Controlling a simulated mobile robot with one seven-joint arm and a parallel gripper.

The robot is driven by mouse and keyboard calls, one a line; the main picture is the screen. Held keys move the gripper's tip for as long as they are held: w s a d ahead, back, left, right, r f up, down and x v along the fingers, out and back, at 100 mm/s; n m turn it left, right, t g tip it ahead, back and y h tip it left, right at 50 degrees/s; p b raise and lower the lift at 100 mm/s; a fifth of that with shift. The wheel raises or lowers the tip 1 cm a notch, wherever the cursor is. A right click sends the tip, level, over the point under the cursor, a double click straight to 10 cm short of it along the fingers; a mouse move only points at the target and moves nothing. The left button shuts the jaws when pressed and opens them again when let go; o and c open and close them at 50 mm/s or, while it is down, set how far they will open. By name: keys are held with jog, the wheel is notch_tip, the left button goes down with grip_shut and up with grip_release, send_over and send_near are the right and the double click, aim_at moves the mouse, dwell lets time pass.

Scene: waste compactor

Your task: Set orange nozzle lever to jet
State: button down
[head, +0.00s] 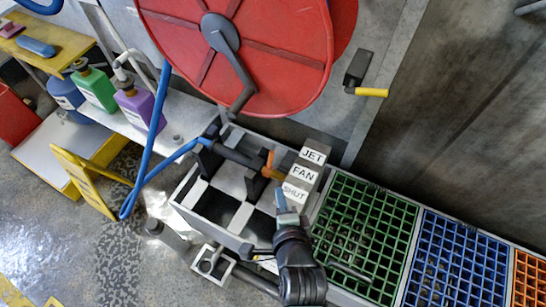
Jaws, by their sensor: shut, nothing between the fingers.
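The orange nozzle lever (269,158) sticks up in the picture from the orange-tipped end of a dark hose nozzle (243,158). The nozzle lies across a grey rack. Right of it, a grey label block (322,169) reads JET, FAN and SHUT from top to bottom. The lever's free end is roughly level with the JET label in the picture; I cannot tell its exact setting. My gripper (281,193) is shut and empty, just below the lever and left of the SHUT label. It appears apart from the lever; I cannot tell whether it touches the block.
A red hose reel (270,75) with a dark crank hangs above. A blue hose (150,165) loops at left, near bottles and a yellow floor sign (85,180). Green (362,230) and blue (455,262) grates lie at right. Open bins sit below the nozzle.

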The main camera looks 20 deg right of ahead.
aim_at(272, 158)
jog(key=x, duration=0.4)
jog(key=b+x, duration=0.1)
jog(key=x, duration=0.3)
jog(key=b+x, duration=0.1)
jog(key=x, duration=0.3)
jog(key=shift+w+d+r, duration=0.15)
jog(key=shift+w+r, duration=0.1)
jog(key=shift+w, duration=0.1)
jog(key=shift+w+d+f, duration=0.15)
jog(key=shift+w, duration=0.3)
jog(key=shift+w+d+r+g+y+p, duration=0.3)
jog(key=shift+w+d+r+g+p, duration=0.15)
jog(key=shift+p, duration=0.5)
jog(key=shift+w+d+f+m+g+y+p, duration=0.2)
jog(key=shift+d+m+g+y+p, duration=0.15)
jog(key=shift+g+y+p, duration=0.2)
jog(key=shift+w+d+f, duration=0.3)
jog(key=shift+d, duration=0.05)
jog(key=shift+s+a, duration=0.1)
jog(key=shift+a, duration=0.05)
